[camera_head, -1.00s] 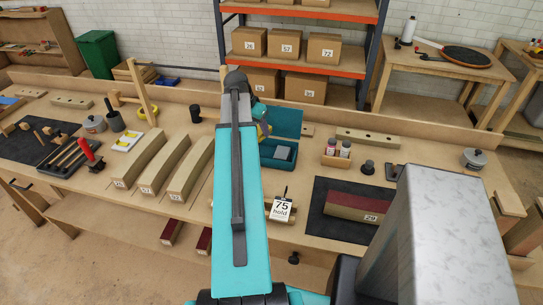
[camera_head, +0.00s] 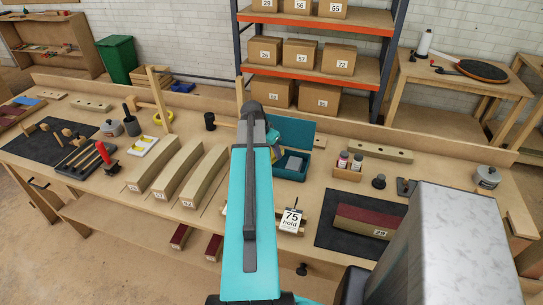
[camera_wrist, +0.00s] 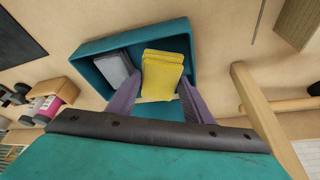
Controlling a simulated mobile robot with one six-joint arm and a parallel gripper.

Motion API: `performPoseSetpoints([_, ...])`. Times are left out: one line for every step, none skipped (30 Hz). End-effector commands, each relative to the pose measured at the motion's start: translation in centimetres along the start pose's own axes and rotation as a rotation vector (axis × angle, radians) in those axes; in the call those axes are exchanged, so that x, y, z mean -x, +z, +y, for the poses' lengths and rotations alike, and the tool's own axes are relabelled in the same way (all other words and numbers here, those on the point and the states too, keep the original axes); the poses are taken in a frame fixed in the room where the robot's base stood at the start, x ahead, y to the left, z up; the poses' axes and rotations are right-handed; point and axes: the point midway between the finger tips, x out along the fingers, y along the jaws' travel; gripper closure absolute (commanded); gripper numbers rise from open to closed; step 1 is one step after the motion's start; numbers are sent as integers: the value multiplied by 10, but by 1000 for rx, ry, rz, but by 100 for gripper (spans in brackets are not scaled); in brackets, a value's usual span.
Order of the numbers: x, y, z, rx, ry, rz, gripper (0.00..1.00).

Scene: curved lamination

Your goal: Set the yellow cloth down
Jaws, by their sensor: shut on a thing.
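The yellow cloth (camera_wrist: 163,76), folded into a ribbed pad, is between the two purple-grey fingers of my gripper (camera_wrist: 160,98) in the wrist view. My gripper is shut on it. The cloth shows over the inside of an open teal box (camera_wrist: 183,27), to the right of a folded grey cloth (camera_wrist: 115,70) lying in the box. I cannot tell whether the yellow cloth touches the box floor. In the head view the teal box (camera_head: 290,172) stands with its lid (camera_head: 292,131) up.
A wooden frame bar (camera_wrist: 262,108) stands close on the right in the wrist view. A small holder with bottles (camera_head: 347,173) is right of the box. Long pale blocks (camera_head: 178,175) lie to the left.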

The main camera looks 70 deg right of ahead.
Motion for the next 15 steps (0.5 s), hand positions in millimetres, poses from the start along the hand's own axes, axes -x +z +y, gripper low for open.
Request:
performPoseSetpoints([0, 0, 0, 0, 0, 0, 75])
performPoseSetpoints([-1, 0, 0, 0, 0, 0, 75])
performPoseSetpoints([-1, 0, 0, 0, 0, 0, 75])
performPoseSetpoints([0, 0, 0, 0, 0, 0, 75])
performPoseSetpoints([0, 0, 0, 0, 0, 0, 75])
performPoseSetpoints([0, 0, 0, 0, 0, 0, 75])
performPoseSetpoints([0, 0, 0, 0, 0, 0, 75])
performPoseSetpoints([0, 0, 0, 0, 0, 0, 75])
performPoseSetpoints([-1, 0, 0, 0, 0, 0, 75])
performPoseSetpoints([-1, 0, 0, 0, 0, 0, 75])
performPoseSetpoints([-2, 1, 0, 0, 0, 0, 75])
performPoseSetpoints([-3, 1, 0, 0, 1, -1, 75])
performPoseSetpoints([-4, 2, 0, 0, 1, -1, 75])
performPoseSetpoints([-6, 3, 0, 0, 1, -1, 75])
performPoseSetpoints([-8, 4, 0, 0, 1, -1, 75])
